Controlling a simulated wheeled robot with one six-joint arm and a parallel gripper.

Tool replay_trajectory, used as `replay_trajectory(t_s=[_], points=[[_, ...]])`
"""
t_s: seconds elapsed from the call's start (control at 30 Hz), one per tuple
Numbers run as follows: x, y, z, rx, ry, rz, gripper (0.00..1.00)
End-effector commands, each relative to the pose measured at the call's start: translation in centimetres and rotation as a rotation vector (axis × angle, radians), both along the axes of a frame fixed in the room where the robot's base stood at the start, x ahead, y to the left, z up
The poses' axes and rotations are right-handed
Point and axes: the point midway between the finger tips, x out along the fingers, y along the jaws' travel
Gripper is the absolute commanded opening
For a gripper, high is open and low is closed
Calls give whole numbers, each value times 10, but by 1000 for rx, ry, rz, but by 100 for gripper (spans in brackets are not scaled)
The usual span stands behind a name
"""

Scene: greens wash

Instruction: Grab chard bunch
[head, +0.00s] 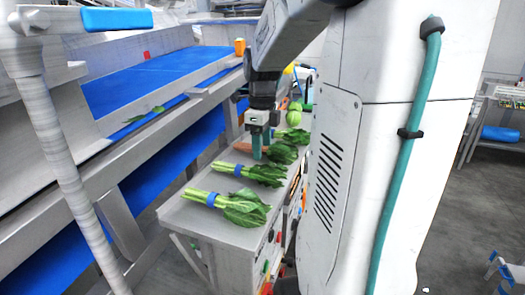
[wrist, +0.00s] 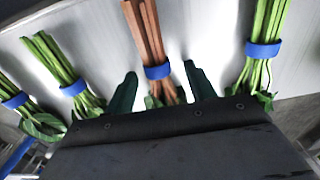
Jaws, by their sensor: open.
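The chard bunch shows reddish-brown stems (wrist: 145,30) and a blue band in the wrist view. In the head view its stems (head: 243,147) lie on the steel table, partly behind my gripper. My gripper (head: 260,148) points down at this bunch. In the wrist view my gripper (wrist: 162,88) is open, with one dark green finger on each side of the chard near its band. The fingers appear apart from the stems.
Green-stemmed bunches with blue bands lie in a row on the table (head: 178,214): one nearest (head: 240,209), one beside the chard (head: 262,174), others beyond. In the wrist view, green bunches flank the chard on the right (wrist: 264,50) and left (wrist: 72,86). A blue-lined conveyor (head: 150,80) runs at left.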

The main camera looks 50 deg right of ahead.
Motion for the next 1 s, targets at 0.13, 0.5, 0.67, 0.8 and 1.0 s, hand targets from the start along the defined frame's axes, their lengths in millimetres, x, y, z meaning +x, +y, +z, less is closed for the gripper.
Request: replay_trajectory(t_s=[0.13, 0.5, 0.67, 0.8, 1.0], points=[[0, 1, 0, 0, 0, 1, 55], [1, 1, 0, 0, 0, 2, 5], [1, 1, 3, -1, 0, 2, 5], [1, 1, 20, -3, -3, 2, 5], [1, 1, 61, -2, -3, 2, 5]])
